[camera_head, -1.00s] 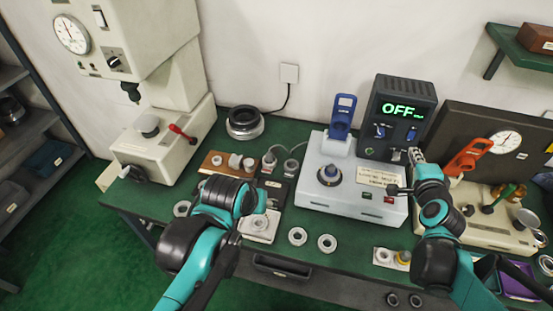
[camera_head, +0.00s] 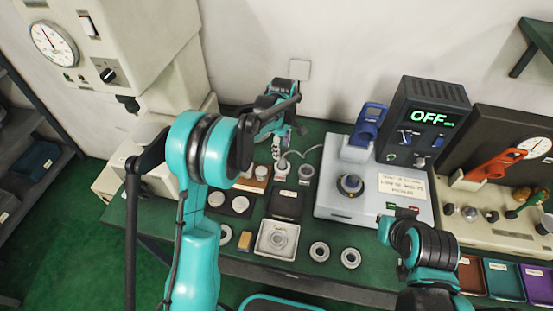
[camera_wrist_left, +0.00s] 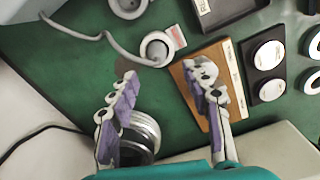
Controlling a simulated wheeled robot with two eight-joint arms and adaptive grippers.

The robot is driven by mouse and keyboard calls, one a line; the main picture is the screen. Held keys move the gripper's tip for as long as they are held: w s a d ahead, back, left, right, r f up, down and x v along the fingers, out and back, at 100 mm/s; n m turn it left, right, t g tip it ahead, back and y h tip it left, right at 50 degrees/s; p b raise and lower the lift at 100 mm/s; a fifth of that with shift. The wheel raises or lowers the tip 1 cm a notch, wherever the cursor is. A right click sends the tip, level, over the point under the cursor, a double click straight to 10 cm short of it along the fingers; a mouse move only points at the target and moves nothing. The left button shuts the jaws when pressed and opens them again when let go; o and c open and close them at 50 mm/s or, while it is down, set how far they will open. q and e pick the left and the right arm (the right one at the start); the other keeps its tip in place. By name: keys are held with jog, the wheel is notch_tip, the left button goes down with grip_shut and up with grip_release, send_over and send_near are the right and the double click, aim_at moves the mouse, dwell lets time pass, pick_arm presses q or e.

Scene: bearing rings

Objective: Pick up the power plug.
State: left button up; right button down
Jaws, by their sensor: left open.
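I cannot make out the power plug for certain. A black cord (camera_wrist_left: 28,132) runs along the left of the left wrist view, and its end is not clear. A white wall plate (camera_head: 300,69) is on the wall behind the bench. My left gripper (camera_wrist_left: 160,72) is open and empty above the green bench, its fingers pointing away from the wrist. In the head view, my left gripper (camera_head: 272,142) is at the bench's back, partly hidden by its arm. The right arm's end (camera_head: 398,235) is low at the right; its jaws do not show clearly.
A grey cable (camera_wrist_left: 75,35) joins a white round piece (camera_wrist_left: 157,48) near the fingers. A metal ring (camera_wrist_left: 146,128) lies below the left finger, and a wooden holder (camera_wrist_left: 215,75) below the right. A pale machine (camera_head: 335,195) and loose rings (camera_head: 320,251) occupy the bench.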

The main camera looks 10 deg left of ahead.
aim_at(282, 159)
pick_arm(q)
jog(key=shift+w+f, duration=0.2)
jog(key=shift+f, duration=0.25)
jog(key=shift+f+b, duration=0.4)
jog(key=shift+f, duration=0.55)
jog(key=f+b, duration=0.1)
jog(key=f, duration=0.1)
jog(key=f+b, duration=0.1)
jog(key=f, duration=0.2)
jog(key=shift+w+d+f, duration=0.1)
jog(key=shift+d+f, duration=0.1)
jog(key=shift+f, duration=0.05)
jog(key=shift+r, duration=0.1)
grip_shut()
